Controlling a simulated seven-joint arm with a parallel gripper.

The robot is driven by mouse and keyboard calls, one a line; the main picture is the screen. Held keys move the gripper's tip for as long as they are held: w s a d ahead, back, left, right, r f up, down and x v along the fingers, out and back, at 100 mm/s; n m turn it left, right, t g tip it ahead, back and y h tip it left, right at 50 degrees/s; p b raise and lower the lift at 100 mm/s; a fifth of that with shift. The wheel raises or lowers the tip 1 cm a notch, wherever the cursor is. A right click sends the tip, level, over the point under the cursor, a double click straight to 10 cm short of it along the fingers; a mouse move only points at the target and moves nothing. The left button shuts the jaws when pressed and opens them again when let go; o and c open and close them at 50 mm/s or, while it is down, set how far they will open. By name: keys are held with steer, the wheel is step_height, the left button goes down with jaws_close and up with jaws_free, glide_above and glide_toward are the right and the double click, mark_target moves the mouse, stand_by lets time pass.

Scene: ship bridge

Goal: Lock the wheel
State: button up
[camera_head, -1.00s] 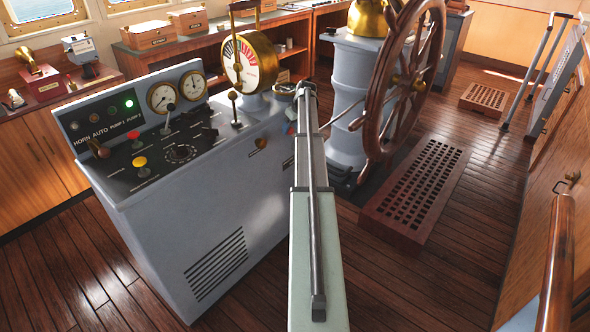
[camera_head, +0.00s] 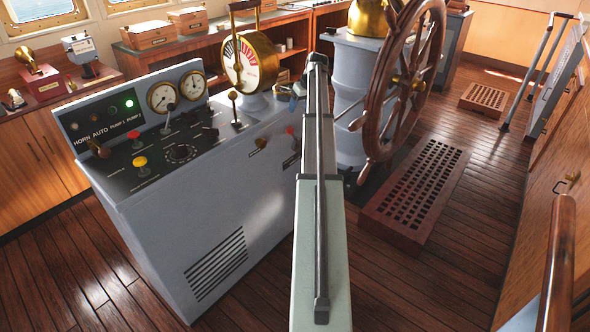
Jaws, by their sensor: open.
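The ship's wheel (camera_head: 371,105) is wooden with a brass hub and stands upright on the right side of a grey pedestal (camera_head: 351,80). My arm reaches up the middle of the picture and hides part of the pedestal and the console's right end. My gripper (camera_head: 293,96) shows only as a small part left of the arm's far end, by the console's upper right corner. It is open, and I see nothing held in it. It is apart from the wheel. I cannot tell which part locks the wheel.
The grey console (camera_head: 190,230) with gauges, levers and a brass telegraph (camera_head: 250,62) stands left of my arm. A wooden floor grating (camera_head: 415,195) lies by the wheel. A wooden rail (camera_head: 558,260) is at the lower right. Open floor lies between.

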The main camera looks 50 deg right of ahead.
steer(key=s+a+f+m+g, duration=0.1)
steer(key=s+a+f+m, duration=0.2)
steer(key=a+f, duration=0.3)
steer(key=s+a+f+m+g, duration=0.1)
steer(key=s+a+f+m, duration=0.2)
steer(key=f, duration=1)
steer(key=s+a, duration=0.2)
steer(key=a, duration=0.2)
steer(key=shift+s+a+h, duration=0.3)
steer(key=shift+s+h, duration=0.05)
steer(key=shift+h, duration=0.05)
